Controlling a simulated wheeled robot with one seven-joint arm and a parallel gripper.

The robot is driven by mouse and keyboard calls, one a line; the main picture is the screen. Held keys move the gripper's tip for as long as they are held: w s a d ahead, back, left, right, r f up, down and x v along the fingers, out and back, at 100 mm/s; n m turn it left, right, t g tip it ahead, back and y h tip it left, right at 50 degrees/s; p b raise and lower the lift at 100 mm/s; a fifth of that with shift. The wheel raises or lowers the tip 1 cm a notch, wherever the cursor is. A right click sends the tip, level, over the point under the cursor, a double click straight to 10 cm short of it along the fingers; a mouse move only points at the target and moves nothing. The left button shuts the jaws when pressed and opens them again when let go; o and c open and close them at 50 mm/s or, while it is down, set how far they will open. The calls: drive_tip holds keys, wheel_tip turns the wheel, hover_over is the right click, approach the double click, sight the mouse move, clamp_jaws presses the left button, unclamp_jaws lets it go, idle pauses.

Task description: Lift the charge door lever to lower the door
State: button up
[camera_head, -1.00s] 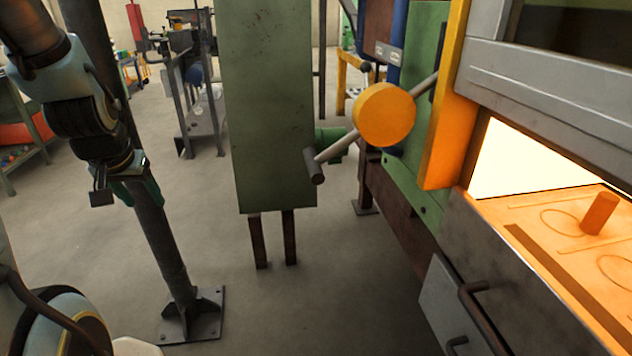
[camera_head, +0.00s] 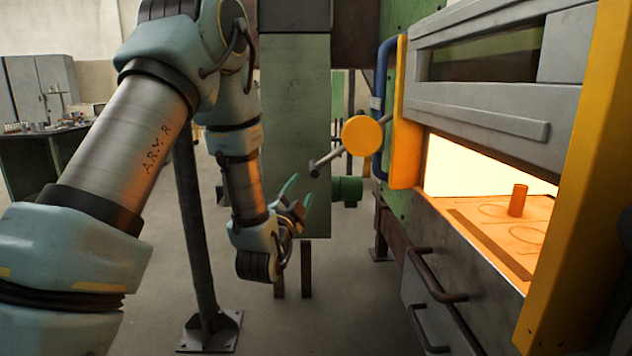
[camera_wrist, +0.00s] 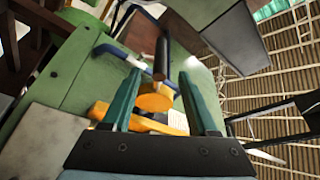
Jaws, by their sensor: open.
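The charge door lever (camera_head: 328,158) is a grey bar running down-left from a round orange-yellow hub (camera_head: 362,136) to a dark grip at its end. The grey charge door (camera_head: 480,110) stands raised above the glowing furnace opening. My gripper (camera_head: 299,190) is open, with green fingers, just below and left of the lever's grip in the head view. Contact with the lever is not visible.
A green cabinet column (camera_head: 296,110) stands behind my gripper. A dark post (camera_head: 195,230) rises from the floor nearby. An orange-hot billet (camera_head: 518,200) stands upright inside the furnace. Bent handles (camera_head: 435,277) stick out below the opening. Floor around the post is clear.

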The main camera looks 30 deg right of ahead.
sight(314, 169)
drive_tip(key=p+x, duration=0.3)
drive_tip(key=x, duration=0.7)
drive_tip(key=shift+w+d+r, duration=0.1)
drive_tip(key=shift+d+r, duration=0.1)
drive_tip(key=shift+d, duration=0.05)
drive_tip(key=shift+c, duration=0.3)
clamp_jaws()
idle(0.8)
